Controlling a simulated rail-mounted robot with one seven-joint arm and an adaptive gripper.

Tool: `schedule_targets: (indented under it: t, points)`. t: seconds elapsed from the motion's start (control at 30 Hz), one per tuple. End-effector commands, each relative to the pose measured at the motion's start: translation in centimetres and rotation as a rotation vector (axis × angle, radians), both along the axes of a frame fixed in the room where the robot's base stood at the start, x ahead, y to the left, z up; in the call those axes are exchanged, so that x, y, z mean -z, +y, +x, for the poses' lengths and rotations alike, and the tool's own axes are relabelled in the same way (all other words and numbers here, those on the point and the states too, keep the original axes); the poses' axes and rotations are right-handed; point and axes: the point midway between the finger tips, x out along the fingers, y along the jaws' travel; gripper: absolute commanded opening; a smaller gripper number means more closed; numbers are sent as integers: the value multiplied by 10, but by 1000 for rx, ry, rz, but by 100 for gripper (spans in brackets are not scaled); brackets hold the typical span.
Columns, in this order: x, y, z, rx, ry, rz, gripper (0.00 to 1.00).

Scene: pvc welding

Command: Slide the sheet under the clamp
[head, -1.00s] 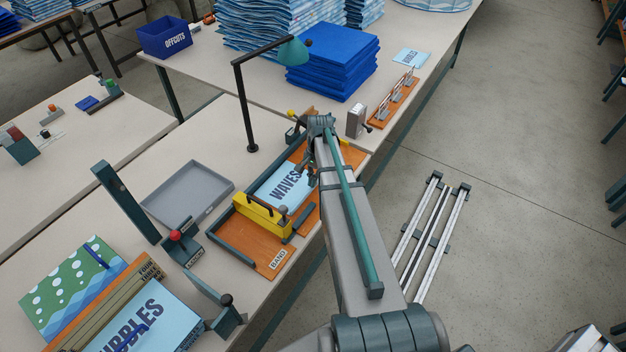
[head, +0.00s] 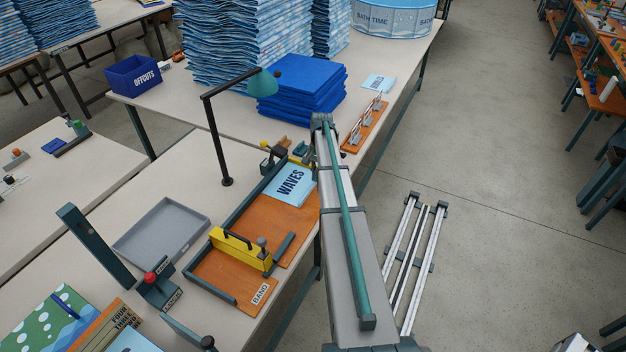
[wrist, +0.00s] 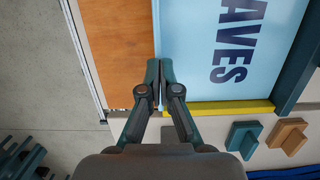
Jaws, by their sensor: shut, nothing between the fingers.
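The light blue WAVES sheet (head: 291,184) lies flat on the far part of the orange board (head: 262,222). It is apart from the yellow clamp bar (head: 241,248) with a black handle, and bare board shows between them. In the wrist view the sheet (wrist: 205,60) has its lower edge against a yellow strip (wrist: 235,107); I cannot tell if it goes under. My gripper (wrist: 157,64) is shut and empty, with its fingertips at the sheet's left edge, seemingly touching it. In the head view my arm hides the fingers.
A dark rail (wrist: 300,60) runs along the sheet's other side. A green block (wrist: 243,138) and an orange block (wrist: 288,136) lie beyond the strip. A black lamp (head: 213,140) and grey tray (head: 161,232) stand left of the board. Open floor is at right.

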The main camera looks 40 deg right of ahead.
Motion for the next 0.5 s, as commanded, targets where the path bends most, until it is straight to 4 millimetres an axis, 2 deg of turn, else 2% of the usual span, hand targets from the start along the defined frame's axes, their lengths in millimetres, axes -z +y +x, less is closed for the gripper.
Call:
schedule_targets:
  t: [0.03,0.17,0.5]
  points:
    - [5,-2,0,1,1,-5,0]
    - [5,-2,0,1,2,-4,0]
    - [-12,-1,0,1,1,-2,0]
